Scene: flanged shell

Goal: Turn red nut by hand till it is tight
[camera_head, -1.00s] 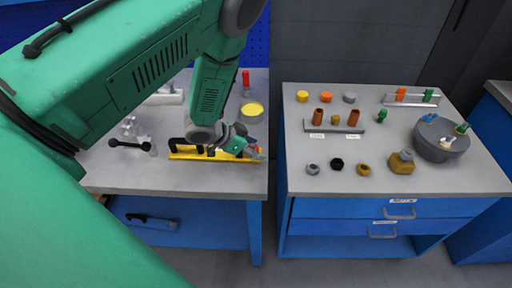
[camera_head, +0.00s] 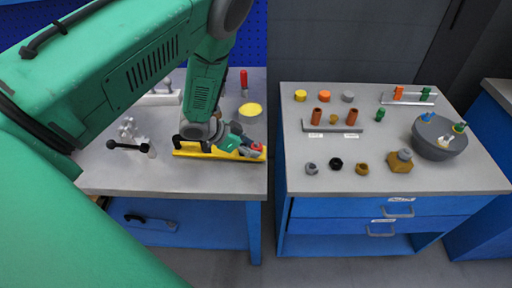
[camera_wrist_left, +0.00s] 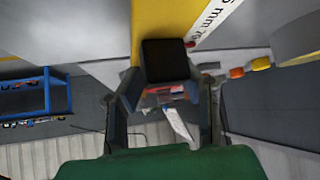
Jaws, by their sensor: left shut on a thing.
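The red nut (camera_head: 257,147) is at the right end of a yellow bar (camera_head: 205,151) on the left bench. My left gripper (camera_head: 249,146) comes in from the left above the bar, with its fingers at the nut and shut on it. In the left wrist view, the two dark fingers (camera_wrist_left: 166,88) stand either side of a small red patch, partly hidden. A black block (camera_wrist_left: 165,60) on the yellow bar shows just beyond them. How the nut sits on its thread is too small to tell. My right gripper is not in view.
A black-handled tool (camera_head: 127,145) and a red-handled tool (camera_head: 243,78) are on the left bench. A yellow disc (camera_head: 250,109) lies behind the bar. A gap separates this bench from the right one, which holds several caps, nuts and a grey bowl (camera_head: 437,140).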

